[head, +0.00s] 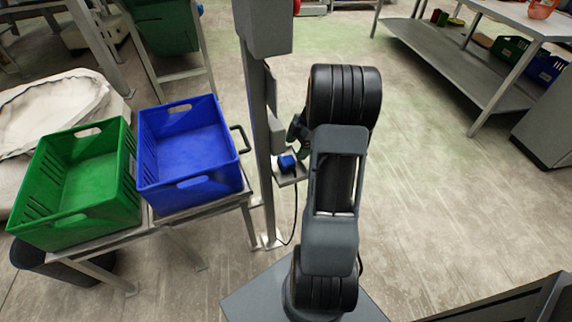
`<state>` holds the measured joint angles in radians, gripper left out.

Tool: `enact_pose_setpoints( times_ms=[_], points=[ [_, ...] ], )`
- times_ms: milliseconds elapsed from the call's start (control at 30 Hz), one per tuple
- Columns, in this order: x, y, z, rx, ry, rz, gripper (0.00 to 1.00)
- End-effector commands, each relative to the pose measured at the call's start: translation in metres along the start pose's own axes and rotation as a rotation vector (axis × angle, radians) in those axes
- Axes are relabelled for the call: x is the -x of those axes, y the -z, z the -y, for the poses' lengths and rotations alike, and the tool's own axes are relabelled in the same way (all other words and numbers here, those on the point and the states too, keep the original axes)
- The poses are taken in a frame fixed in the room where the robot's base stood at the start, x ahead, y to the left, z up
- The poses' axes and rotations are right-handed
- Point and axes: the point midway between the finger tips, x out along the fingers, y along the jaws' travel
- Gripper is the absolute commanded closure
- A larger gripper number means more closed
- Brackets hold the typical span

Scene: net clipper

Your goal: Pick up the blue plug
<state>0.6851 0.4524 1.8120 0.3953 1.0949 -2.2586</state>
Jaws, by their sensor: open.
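The blue plug (287,162) sits on a small grey shelf (291,179) on the side of a grey metal post, left of my arm. A dark cable hangs below the shelf. My gripper (296,130) shows partly as a dark shape at the left edge of my arm, just above the plug in the picture. It is open. My arm hides most of it, and I cannot tell the exact gap between its fingers and the plug.
The grey post (260,130) stands close to my arm on the left. A blue crate (194,198) and a green crate (85,222) stand on metal stands further left. A metal table (510,15) is at the back right. The floor (435,190) right of my arm is clear.

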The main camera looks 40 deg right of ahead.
Motion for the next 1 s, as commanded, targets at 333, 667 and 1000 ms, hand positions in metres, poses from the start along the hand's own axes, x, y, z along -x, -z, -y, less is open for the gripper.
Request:
enact_pose_setpoints(
  times_ms=[333, 667, 1000],
  points=[
    [-0.018, -0.002, 0.001, -0.002, 0.0, 0.0, 0.21],
    [-0.058, -0.002, 0.001, -0.003, 0.0, 0.0, 0.21],
    [-0.059, -0.002, 0.001, -0.004, -0.002, 0.0, 0.31]
  ],
)
